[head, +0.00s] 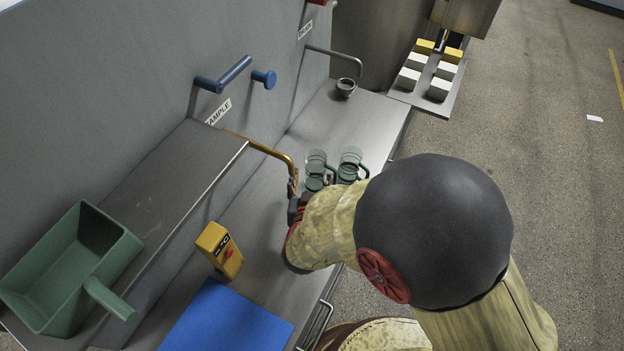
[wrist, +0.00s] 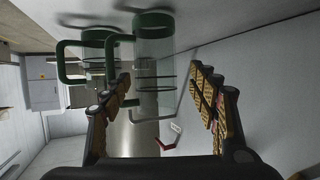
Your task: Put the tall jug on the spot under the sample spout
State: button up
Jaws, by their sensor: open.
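Two clear jugs with green handles stand side by side on the grey bench in the head view, a left jug (head: 316,160) and a right jug (head: 350,160). I cannot tell for sure which is the tall jug. The wrist view shows a nearer jug (wrist: 154,62) and another jug (wrist: 98,66) to its left. My gripper (wrist: 160,76) is open, with the nearer jug showing between its fingers; I cannot tell if they touch it. In the head view my arm largely hides the gripper. The brass sample spout (head: 272,151) bends down beside the gripper; the spot beneath it is hidden.
A green scoop (head: 70,262) sits on the left. A small dark cup (head: 345,87) stands under the far grey spout (head: 340,54).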

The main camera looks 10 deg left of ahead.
aim_at(334, 181)
jog(key=shift+s+a+r, duration=0.15)
jog(key=shift+a+r, duration=0.05)
jog(key=shift+r, duration=0.05)
jog(key=shift+c, duration=0.5)
jog(key=s+p, duration=0.1)
jog(key=s+r+p, duration=0.1)
jog(key=p, duration=0.2)
jog(key=shift+s+a+r, duration=0.15)
jog(key=shift+s+a, duration=0.15)
jog(key=shift+s, duration=0.1)
jog(key=c, duration=0.4)
jog(key=d+m+h, duration=0.2)
jog(key=d, duration=0.1)
jog(key=s+d+f+m+h, duration=0.1)
jog(key=d, duration=0.1)
jog(key=shift+s+d+h+p, duration=0.1)
jog(key=shift+h+p, duration=0.2)
jog(key=shift+p, duration=0.05)
jog(key=c, duration=0.5)
jog(key=shift+d, duration=0.2)
jog(key=shift+w+d+f, duration=0.1)
jog(key=shift+w, duration=0.4)
jog(key=b+x, duration=0.1)
jog(key=x, duration=0.1)
jog(key=b+x, duration=0.2)
jog(key=x, duration=0.1)
jog(key=shift+w+d+f, duration=0.2)
jog(key=shift+d+f, duration=0.05)
jog(key=shift+f, duration=0.15)
jog(key=shift+w, duration=0.4)
